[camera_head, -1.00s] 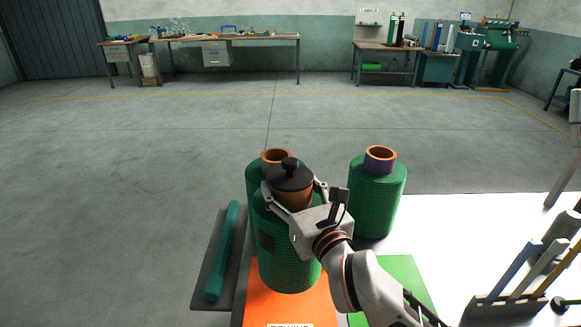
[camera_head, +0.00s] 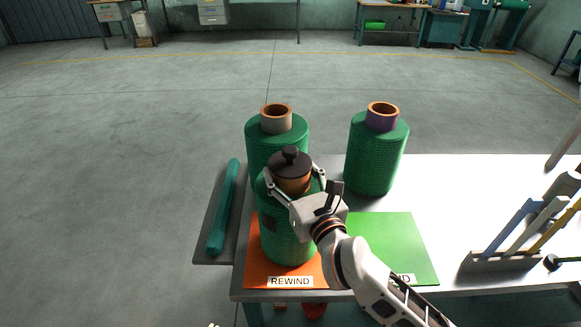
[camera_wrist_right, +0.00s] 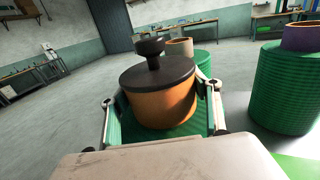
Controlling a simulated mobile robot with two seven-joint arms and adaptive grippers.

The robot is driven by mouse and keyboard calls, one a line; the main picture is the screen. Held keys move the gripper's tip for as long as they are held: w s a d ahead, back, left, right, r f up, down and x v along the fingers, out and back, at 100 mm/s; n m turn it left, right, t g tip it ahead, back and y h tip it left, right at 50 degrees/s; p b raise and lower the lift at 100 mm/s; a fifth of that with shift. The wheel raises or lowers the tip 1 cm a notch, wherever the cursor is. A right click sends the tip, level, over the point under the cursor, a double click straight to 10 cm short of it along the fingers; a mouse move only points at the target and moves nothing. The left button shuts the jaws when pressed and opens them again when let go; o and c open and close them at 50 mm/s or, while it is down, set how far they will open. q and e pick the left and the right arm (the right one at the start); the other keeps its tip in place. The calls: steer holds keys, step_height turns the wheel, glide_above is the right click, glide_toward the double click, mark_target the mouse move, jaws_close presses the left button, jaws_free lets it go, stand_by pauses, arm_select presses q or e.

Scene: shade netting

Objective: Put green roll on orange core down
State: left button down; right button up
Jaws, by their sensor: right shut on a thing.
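The green roll (camera_head: 287,240) with an orange core (camera_head: 292,182) stands upright over the orange REWIND mat (camera_head: 256,270). A black knobbed cap (camera_head: 290,162) sits on top of the core. My right gripper (camera_head: 296,184) is shut on the core, with one finger on each side. In the right wrist view the core (camera_wrist_right: 160,108) sits between the fingers with the green netting below it. I cannot tell whether the roll's base touches the mat. My left gripper is not in view.
Two other green rolls stand behind, one with a grey core (camera_head: 276,120) and one with a purple core (camera_head: 382,118). A green mat (camera_head: 395,240) lies to the right. A dark side tray (camera_head: 205,235) holds a thin green roll (camera_head: 224,208). A tool rack (camera_head: 505,262) stands at right.

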steer(key=shift+r, duration=0.2)
steer(key=o, duration=2.1)
steer(key=shift+f, duration=0.3)
steer(key=shift+r, duration=0.15)
steer(key=b+v, duration=0.1)
steer(key=v, duration=1.1)
